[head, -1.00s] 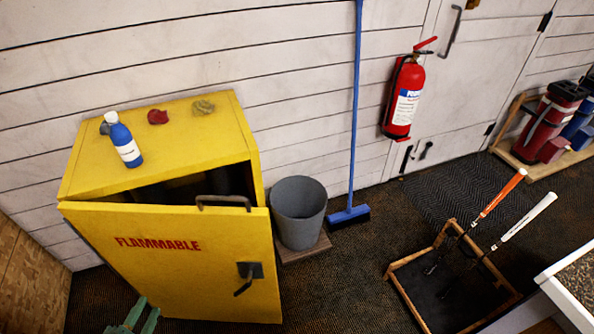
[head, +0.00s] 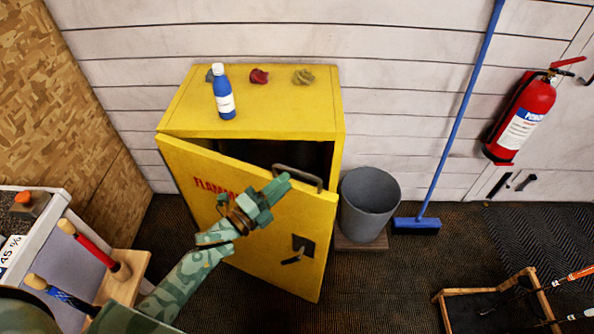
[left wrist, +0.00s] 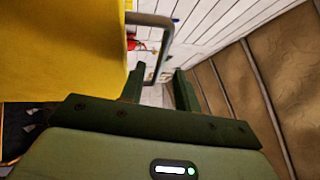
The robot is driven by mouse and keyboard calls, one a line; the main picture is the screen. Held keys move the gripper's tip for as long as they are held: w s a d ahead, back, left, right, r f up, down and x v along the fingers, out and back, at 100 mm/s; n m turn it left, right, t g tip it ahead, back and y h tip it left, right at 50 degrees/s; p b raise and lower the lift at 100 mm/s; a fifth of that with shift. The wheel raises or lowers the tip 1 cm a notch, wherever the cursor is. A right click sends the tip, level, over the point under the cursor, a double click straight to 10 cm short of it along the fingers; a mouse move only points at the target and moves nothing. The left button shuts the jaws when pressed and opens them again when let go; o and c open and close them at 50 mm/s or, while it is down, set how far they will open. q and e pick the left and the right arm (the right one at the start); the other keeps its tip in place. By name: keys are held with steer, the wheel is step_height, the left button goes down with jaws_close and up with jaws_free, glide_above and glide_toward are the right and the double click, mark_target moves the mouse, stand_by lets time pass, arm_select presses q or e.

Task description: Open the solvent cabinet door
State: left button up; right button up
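The yellow solvent cabinet (head: 335,110) stands against the white wall. Its door (head: 235,245), marked FLAMMABLE, is ajar, with a dark gap along its top that widens to the right. A grey bar handle (head: 308,178) sits near the door's top right, and a black latch (head: 302,245) lower down. My left gripper (head: 280,190) is in front of the door, close to the handle, and covers part of the lettering. In the left wrist view its fingers (left wrist: 158,88) are apart, with the handle (left wrist: 166,50) just ahead of them; contact cannot be told. My right gripper is out of view.
A blue bottle (head: 223,95), a red rag (head: 259,76) and a tan rag (head: 303,77) lie or stand on the cabinet top. A grey bin (head: 368,208) and a blue broom (head: 417,224) are to the right. A wooden rack (head: 125,285) with grips is at lower left.

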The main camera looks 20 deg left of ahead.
mark_target(297, 172)
arm_select(q)
steer(key=x, duration=0.5)
steer(key=shift+w+d, duration=0.1)
steer(key=shift+w, duration=0.05)
steer(key=shift+c, duration=0.3)
jaws_close()
